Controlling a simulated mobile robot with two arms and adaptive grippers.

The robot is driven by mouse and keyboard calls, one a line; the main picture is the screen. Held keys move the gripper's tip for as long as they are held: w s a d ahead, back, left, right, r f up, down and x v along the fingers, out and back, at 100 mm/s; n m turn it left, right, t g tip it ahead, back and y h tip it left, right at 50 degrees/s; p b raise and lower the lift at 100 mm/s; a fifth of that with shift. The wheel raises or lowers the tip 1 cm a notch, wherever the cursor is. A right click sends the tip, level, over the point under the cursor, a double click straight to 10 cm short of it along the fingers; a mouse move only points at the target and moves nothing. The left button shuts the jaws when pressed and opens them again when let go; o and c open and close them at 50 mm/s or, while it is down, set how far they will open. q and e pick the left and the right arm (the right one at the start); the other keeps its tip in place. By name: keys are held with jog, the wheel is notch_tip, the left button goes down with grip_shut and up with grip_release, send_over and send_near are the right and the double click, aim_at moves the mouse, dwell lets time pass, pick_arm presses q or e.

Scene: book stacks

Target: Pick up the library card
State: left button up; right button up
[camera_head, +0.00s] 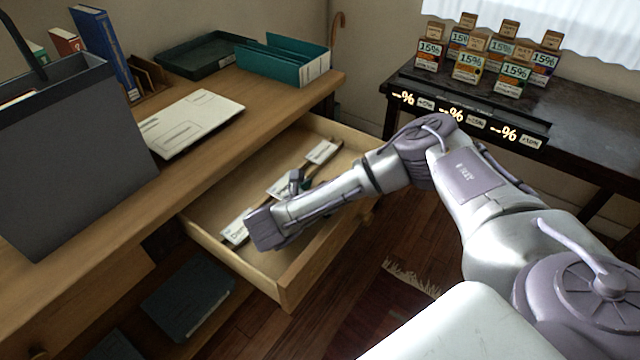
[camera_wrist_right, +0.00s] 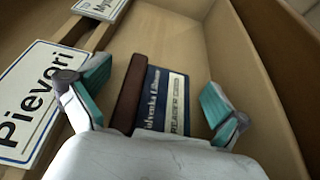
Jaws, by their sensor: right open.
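The library card (camera_wrist_right: 155,93), dark blue with a pale strip reading "READER CARD", lies in the open drawer (camera_head: 285,278). In the right wrist view it is between the two teal-padded fingers of my right gripper (camera_wrist_right: 157,98). The fingers are apart, with a gap to the card on both sides. Its lower end is hidden behind the gripper's body. In the head view my right arm reaches into the drawer from the right, and I cannot make out the card there. My left gripper is not in view.
A brown bar (camera_wrist_right: 127,95) lies along the card's left edge. White nameplates, one reading "Pievori" (camera_wrist_right: 30,100), lie left of it. The drawer wall (camera_wrist_right: 265,85) stands close on the right. The desk (camera_head: 235,120) is above the drawer's back.

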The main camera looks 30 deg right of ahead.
jog(key=shift+d, duration=0.1)
jog(key=shift+s+r, duration=0.15)
jog(key=shift+s, duration=0.05)
jog(key=c, duration=0.8)
jog(key=shift+c, duration=0.2)
